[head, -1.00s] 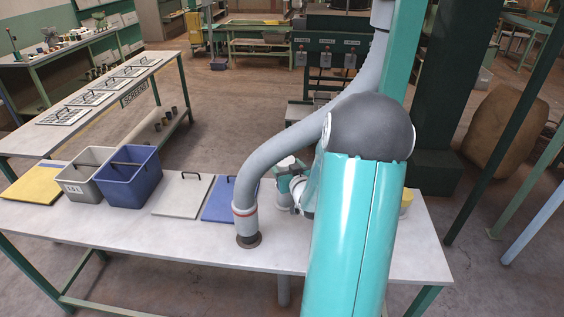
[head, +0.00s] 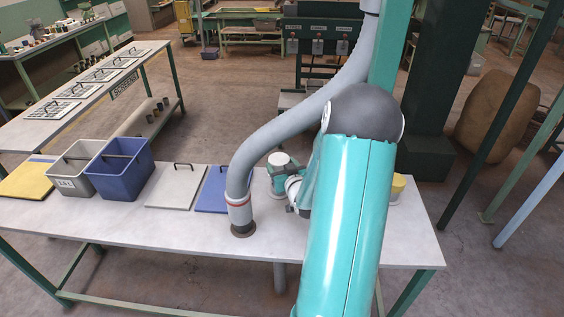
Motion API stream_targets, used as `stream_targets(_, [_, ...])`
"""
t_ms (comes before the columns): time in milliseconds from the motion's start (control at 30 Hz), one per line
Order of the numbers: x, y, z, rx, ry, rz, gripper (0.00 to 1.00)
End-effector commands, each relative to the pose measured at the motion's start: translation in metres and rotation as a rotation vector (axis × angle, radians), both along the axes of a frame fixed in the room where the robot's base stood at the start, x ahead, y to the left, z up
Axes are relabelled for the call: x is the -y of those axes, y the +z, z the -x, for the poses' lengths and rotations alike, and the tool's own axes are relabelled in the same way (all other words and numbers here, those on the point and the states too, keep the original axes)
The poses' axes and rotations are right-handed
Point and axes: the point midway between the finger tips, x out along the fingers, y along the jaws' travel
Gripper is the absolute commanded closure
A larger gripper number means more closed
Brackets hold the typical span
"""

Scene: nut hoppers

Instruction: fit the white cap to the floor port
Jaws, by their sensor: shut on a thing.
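The wrist of my arm, teal with white parts, shows over the table just right of the grey hose's foot. A small dark part of my gripper (head: 291,209) shows below it, low over the table. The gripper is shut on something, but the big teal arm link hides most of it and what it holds. I cannot make out the white cap. No open floor port can be told apart in this view; the area behind my arm is hidden.
A thick grey hose (head: 236,180) stands on a brown ring (head: 243,230) on the pale table (head: 130,225). A blue lid (head: 212,192), a grey lid (head: 175,187), a blue bin (head: 118,178) and a grey bin (head: 75,182) stand left. A yellow-topped thing (head: 398,184) is partly hidden at right.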

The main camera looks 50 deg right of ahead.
Motion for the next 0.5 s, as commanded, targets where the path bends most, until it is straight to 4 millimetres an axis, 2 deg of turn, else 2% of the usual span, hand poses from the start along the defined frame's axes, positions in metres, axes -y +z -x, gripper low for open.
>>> stream_targets(500, [0.0, -0.033, -0.002, 0.0, 0.001, 0.0, 0.57])
